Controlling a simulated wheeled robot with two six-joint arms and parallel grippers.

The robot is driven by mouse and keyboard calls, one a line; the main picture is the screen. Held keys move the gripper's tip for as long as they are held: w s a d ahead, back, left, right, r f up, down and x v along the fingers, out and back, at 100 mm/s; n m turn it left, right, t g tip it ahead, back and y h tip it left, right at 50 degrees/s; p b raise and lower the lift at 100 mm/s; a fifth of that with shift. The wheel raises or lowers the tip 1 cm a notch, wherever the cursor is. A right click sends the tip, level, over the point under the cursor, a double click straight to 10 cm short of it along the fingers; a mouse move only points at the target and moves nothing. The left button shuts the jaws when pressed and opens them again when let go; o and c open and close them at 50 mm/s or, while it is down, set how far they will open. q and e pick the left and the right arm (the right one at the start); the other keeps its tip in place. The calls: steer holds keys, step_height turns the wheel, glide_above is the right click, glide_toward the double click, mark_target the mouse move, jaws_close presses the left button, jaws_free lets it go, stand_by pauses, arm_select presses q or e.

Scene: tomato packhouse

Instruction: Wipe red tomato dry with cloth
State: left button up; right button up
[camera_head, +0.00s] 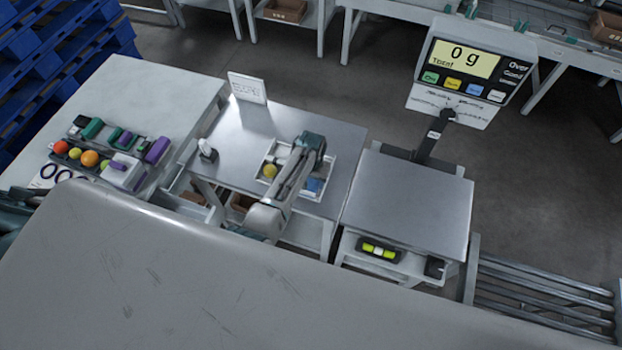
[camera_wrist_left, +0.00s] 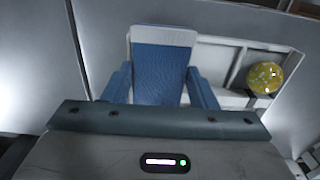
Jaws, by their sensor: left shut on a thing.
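A red tomato (camera_head: 61,147) lies on the left table, among other round fruit. The blue cloth (camera_wrist_left: 163,45) has a pale far edge and stands between the fingers of my left gripper (camera_wrist_left: 161,84), which is shut on it. In the head view, my left arm reaches over the white tray (camera_head: 331,165) on the middle table, and a blue patch of the cloth (camera_head: 314,185) shows beside the arm. The fingertips are hidden there. A speckled yellow tomato (camera_head: 269,171) lies in a tray compartment, and it also shows in the left wrist view (camera_wrist_left: 264,77). My right gripper is out of view.
The left table (camera_head: 135,95) also holds orange and yellow fruit and several green and purple items. A small sign (camera_head: 248,88) stands at the middle table's back edge. The scale (camera_head: 410,205) on the right has an empty plate and its display (camera_head: 465,58) reads 0 g.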

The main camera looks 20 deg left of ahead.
arm_select(q)
steer(key=shift+f, duration=0.2)
steer(key=shift+w+b, duration=0.8)
steer(key=shift+w, duration=0.4)
steer(key=shift+r, duration=0.1)
steer(key=shift+s+p, duration=0.35)
steer(key=shift+p, duration=0.25)
steer(key=shift+s+p, duration=0.7)
steer(key=shift+s, duration=0.25)
steer(key=shift+w, duration=0.1)
